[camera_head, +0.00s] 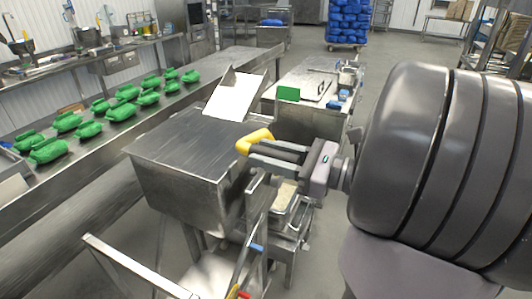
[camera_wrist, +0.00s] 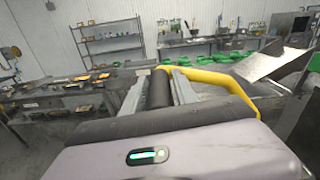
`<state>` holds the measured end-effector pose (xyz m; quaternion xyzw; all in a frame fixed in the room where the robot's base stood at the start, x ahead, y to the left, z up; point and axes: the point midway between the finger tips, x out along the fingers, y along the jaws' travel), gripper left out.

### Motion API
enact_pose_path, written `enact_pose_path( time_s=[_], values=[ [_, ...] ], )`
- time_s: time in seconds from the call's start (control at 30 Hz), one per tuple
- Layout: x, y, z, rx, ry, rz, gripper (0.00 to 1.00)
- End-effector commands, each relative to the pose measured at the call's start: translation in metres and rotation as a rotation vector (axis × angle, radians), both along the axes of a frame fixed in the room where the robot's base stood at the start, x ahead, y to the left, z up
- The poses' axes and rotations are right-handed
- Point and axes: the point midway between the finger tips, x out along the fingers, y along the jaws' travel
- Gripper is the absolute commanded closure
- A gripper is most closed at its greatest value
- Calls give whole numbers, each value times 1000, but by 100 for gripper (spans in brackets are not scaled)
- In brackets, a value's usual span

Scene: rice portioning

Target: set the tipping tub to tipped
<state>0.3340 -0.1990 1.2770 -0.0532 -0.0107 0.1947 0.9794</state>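The tipping tub (camera_head: 185,192) is a grey steel box at the middle left of the head view. Its broad brushed top looks about level, and I see no clear tilt. A yellow handle (camera_head: 254,138) is at its right side; it also shows in the wrist view (camera_wrist: 222,80), bending back to the right. My gripper (camera_head: 272,151) is at this handle. In the wrist view, the fingers of my gripper (camera_wrist: 160,88) lie close along both sides of a dark cylindrical grip (camera_wrist: 160,92), which joins the yellow bar near the fingertips. The handle's joint with the tub is hidden.
A slanted pale steel plate (camera_head: 235,95) rises behind the tub. A long steel bench (camera_head: 100,150) at left carries several green bags (camera_head: 122,110). A steel table (camera_head: 315,75) with a green block (camera_head: 288,93) stands behind. A metal frame (camera_head: 130,262) is in front.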

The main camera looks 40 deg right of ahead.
Motion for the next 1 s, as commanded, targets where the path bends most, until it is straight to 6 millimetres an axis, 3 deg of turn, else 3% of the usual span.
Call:
enact_pose_path(
  time_s=[0.03, 0.13, 0.17, 1.0],
  values=[
    [0, 0, 0, 0, 0, 0, 78],
    [0, 0, 0, 0, 0, 0, 98],
    [0, 0, 0, 0, 0, 0, 100],
    [0, 0, 0, -1, 1, 1, 100]
  ],
)
